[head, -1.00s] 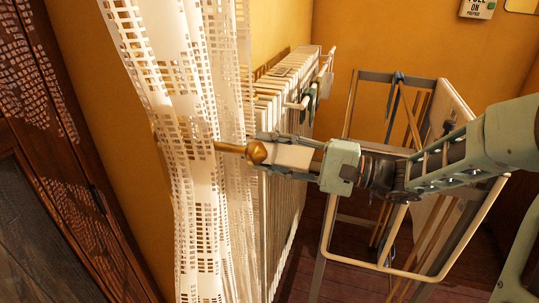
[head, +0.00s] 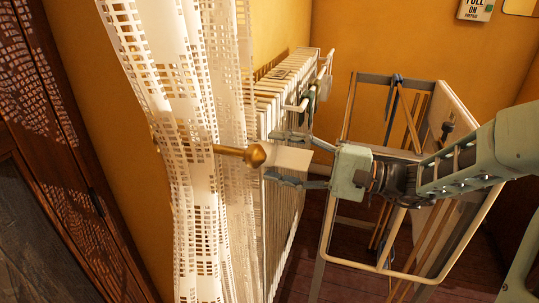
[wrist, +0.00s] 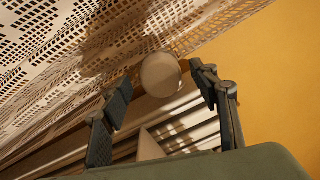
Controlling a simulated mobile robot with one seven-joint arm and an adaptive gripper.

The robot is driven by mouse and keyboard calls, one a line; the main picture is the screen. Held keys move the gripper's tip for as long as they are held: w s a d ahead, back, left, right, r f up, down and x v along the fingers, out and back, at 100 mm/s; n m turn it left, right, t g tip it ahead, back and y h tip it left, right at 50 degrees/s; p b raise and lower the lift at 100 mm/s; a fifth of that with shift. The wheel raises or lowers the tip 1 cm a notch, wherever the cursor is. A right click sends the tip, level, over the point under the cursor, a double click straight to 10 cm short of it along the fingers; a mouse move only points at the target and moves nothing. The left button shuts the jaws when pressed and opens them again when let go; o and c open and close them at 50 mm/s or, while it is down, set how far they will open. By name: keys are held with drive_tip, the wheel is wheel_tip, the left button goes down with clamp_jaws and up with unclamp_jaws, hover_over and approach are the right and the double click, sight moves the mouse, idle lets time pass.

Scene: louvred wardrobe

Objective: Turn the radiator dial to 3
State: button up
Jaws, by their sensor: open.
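The radiator dial (head: 288,159) is a pale, blocky knob on a brass fitting (head: 254,154), in the middle of the head view. In the wrist view its round pale end face (wrist: 160,74) shows beyond and between the fingertips. No number on it is readable. My gripper (head: 272,157) is open, with one finger above and one below the dial in the head view, and gaps show on both sides. Its two fingers also frame the dial in the wrist view (wrist: 160,80). The white ribbed radiator (head: 287,85) stands behind, partly hidden by the curtain and my gripper.
A white lace curtain (head: 190,130) hangs close to the left of the dial, and the brass stem runs into it. A framed rack (head: 335,235) with wooden rods stands to the right, behind my arm. A dark louvred wardrobe (head: 60,130) is at the far left.

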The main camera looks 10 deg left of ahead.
drive_tip(key=d, duration=0.9)
drive_tip(key=shift+s+d+f, duration=0.2)
drive_tip(key=shift+s+d, duration=0.1)
